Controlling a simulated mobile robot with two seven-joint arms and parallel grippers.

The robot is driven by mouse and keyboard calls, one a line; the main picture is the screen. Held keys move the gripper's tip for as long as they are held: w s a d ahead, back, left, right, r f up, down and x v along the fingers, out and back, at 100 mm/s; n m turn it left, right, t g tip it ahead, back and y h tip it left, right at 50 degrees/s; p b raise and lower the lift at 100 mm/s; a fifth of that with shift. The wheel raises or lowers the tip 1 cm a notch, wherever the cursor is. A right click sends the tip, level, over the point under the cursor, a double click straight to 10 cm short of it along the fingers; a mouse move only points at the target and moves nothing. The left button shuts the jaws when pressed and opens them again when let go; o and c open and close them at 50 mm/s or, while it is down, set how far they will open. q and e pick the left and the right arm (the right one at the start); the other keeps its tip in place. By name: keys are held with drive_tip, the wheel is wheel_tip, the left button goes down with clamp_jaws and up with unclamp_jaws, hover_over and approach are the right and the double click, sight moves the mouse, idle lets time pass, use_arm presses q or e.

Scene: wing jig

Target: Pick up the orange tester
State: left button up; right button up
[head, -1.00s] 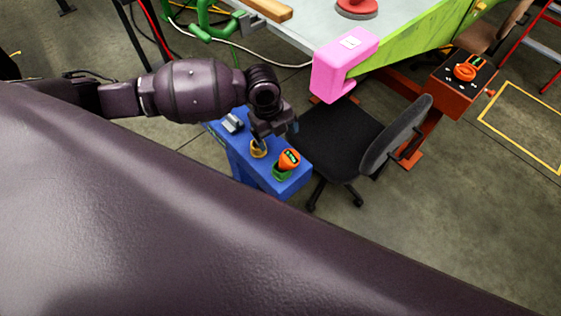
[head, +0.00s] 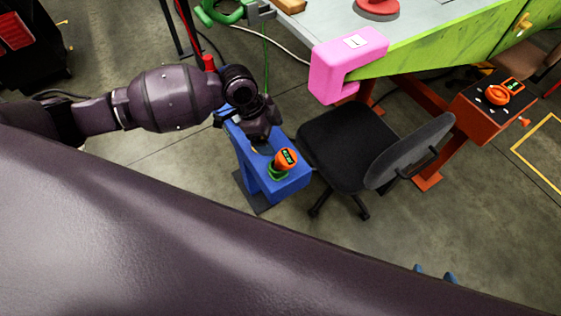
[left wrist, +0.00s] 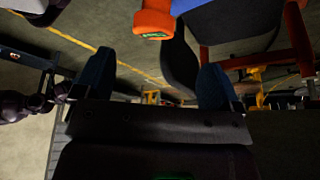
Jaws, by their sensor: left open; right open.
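The orange tester (head: 286,160) stands in a green holder (head: 277,172) on the near end of the blue stand (head: 290,186). My left gripper (head: 266,140) is over the stand, just behind and left of the tester. In the left wrist view the gripper (left wrist: 156,80) is open, with nothing between its fingers. The tester (left wrist: 154,18) shows there at the top edge, beyond the fingers and partly cut off. My right gripper (head: 434,273) shows only as two blue fingertips, apart, at the lower right of the head view.
A black office chair (head: 345,145) stands right of the blue stand. A pink block (head: 345,62) sits on the green wing edge (head: 450,55). A red-brown box (head: 490,105) with another orange device (head: 498,94) is at the right. Open floor lies below the chair.

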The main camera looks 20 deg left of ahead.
sight(279, 153)
use_arm(q)
drive_tip(key=x, duration=0.4)
drive_tip(key=shift+s+f+b, duration=0.1)
drive_tip(key=shift+f+b, duration=0.25)
drive_tip(key=shift+f, duration=0.05)
drive_tip(key=shift+d+f, duration=0.1)
drive_tip(key=shift+f, duration=0.25)
drive_tip(key=shift+d+f, duration=0.15)
drive_tip(key=shift+f, duration=0.2)
drive_tip(key=x, duration=0.4)
drive_tip(key=shift+s+f+b, duration=0.25)
drive_tip(key=shift+s+b, duration=0.05)
drive_tip(key=shift+b, duration=0.1)
drive_tip(key=shift+f, duration=0.2)
drive_tip(key=shift+r, duration=0.1)
drive_tip(key=c, duration=1.1)
drive_tip(key=shift+o, duration=0.2)
drive_tip(key=shift+w+r, duration=0.1)
drive_tip(key=shift+r, duration=0.05)
wheel_tip(279, 153, up, 10)
drive_tip(key=shift+p, duration=0.95)
wheel_tip(279, 153, up, 3)
drive_tip(key=shift+f+p, duration=0.15)
drive_tip(key=shift+p, duration=1.05)
use_arm(e)
wheel_tip(279, 153, up, 3)
drive_tip(key=shift+w+r, duration=0.1)
drive_tip(key=shift+r, duration=0.1)
